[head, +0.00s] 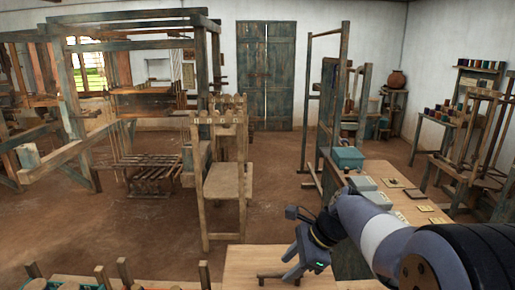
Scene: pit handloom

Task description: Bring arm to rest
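My arm reaches in from the right edge, bends over the workbench and points down and to the left. My gripper (286,269) is at its end, low over the pale wooden tabletop (240,262) at the bottom of the view. Its fingers look apart, and I see nothing held between them. A small dark bar lies by the fingertips, and I cannot tell whether it is part of the gripper. My arm hides part of the bench on the right.
A teal box (347,158) and grey boxes (377,199) stand on the bench right of centre. A wooden chair-like frame (224,180) stands left of my gripper. The loom (130,45) fills the left. Spool racks (470,115) stand at right. Brown floor (275,165) is clear mid-room.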

